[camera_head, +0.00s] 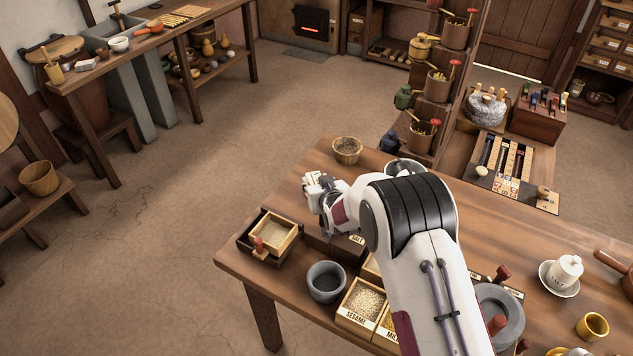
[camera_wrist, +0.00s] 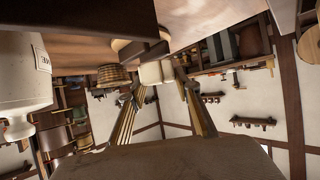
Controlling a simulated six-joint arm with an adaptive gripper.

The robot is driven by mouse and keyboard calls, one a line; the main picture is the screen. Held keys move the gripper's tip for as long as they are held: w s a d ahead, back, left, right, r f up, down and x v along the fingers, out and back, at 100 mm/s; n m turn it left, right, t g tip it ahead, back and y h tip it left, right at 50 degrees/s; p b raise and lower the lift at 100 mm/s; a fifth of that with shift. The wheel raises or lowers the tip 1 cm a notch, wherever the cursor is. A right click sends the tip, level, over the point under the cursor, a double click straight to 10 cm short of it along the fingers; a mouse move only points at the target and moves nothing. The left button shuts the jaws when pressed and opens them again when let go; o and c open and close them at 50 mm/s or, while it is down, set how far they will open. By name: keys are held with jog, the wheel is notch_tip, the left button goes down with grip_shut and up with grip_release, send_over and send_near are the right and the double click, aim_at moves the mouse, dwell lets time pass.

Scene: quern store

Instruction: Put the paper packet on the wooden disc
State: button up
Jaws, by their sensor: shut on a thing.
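My gripper (camera_head: 315,186) is at the far left part of the table, its fingers partly hidden by my own wrist in the head view. In the wrist view, my gripper (camera_wrist: 163,80) is shut on a small cream thing, which looks like the paper packet (camera_wrist: 152,73), between its fingertips. This view looks upside down, with the tabletop along the top. A tan round edge just beyond the packet may be the wooden disc (camera_wrist: 122,44); I cannot tell whether they touch. I cannot make out the disc in the head view.
A small brown bowl (camera_head: 347,151) stands beyond my gripper. A dark tray (camera_head: 258,253), a grey mortar (camera_head: 326,282) and a sesame box (camera_head: 361,302) are on the near side. A tiered stand (camera_head: 437,88) rises at the back right.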

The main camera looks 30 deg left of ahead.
jog(key=shift+f, duration=0.35)
dwell(0.3)
jog(key=shift+s+d+f, duration=0.1)
jog(key=shift+d+f, duration=0.1)
jog(key=shift+f, duration=0.25)
jog(key=o, duration=1)
jog(key=shift+d+f, duration=0.1)
jog(key=shift+r, duration=0.45)
jog(key=shift+s+d+r, duration=0.3)
jog(key=shift+s+r, duration=0.1)
jog(key=shift+r, duration=0.3)
jog(key=shift+v, duration=5.25)
